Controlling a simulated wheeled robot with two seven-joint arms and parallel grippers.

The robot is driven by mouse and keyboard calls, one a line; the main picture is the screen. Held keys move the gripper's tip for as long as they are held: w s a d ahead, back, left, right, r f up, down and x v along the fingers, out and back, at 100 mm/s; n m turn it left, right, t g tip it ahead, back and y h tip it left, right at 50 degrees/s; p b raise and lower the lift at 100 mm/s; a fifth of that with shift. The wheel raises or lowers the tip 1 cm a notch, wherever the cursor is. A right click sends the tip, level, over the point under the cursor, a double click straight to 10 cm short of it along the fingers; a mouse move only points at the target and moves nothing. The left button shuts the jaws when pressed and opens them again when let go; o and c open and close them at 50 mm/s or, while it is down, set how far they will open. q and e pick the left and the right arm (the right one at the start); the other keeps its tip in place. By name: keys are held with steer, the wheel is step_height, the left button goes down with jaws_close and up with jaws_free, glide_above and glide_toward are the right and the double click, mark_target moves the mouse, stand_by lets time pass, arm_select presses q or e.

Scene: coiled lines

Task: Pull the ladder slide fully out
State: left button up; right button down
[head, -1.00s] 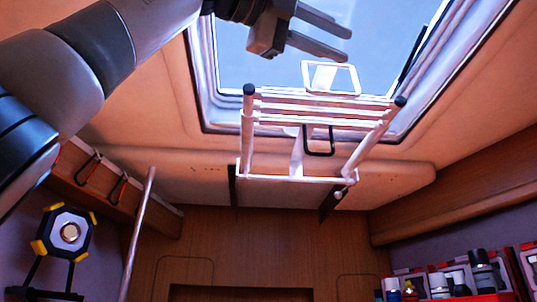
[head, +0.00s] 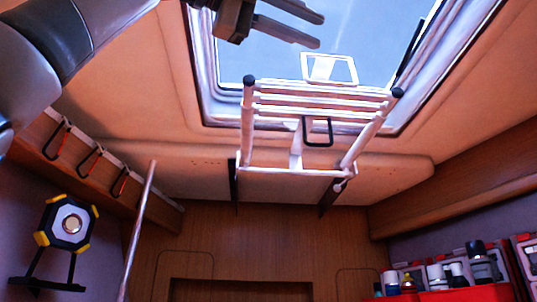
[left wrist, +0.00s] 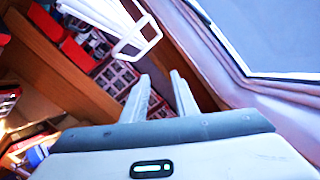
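The white ladder slide (head: 320,101) hangs below the roof window in the head view, with several rungs between two rails with dark end caps. A white loop handle (head: 331,69) stands up at its top and a dark loop (head: 318,132) hangs lower at its middle. My left gripper (head: 321,31) is above and left of the white loop, apart from it, with its fingers spread and empty. In the left wrist view the fingers (left wrist: 160,73) show a gap, and white ladder bars (left wrist: 124,28) lie beyond them at the upper left. My right gripper is in no view.
The roof window (head: 320,45) fills the upper middle. A pole (head: 138,228) rises at the left beside a work lamp (head: 69,223). Bottles (head: 480,262) and red bins (head: 455,293) stand at the lower right. The space around the ladder's front looks clear.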

arm_select(q)
steer(key=v, duration=0.1)
steer(key=b+v, duration=0.1)
steer(key=v, duration=0.3)
steer(key=shift+w+a+f, duration=0.15)
steer(key=shift+w+f, duration=0.05)
steer(key=shift+f, duration=0.2)
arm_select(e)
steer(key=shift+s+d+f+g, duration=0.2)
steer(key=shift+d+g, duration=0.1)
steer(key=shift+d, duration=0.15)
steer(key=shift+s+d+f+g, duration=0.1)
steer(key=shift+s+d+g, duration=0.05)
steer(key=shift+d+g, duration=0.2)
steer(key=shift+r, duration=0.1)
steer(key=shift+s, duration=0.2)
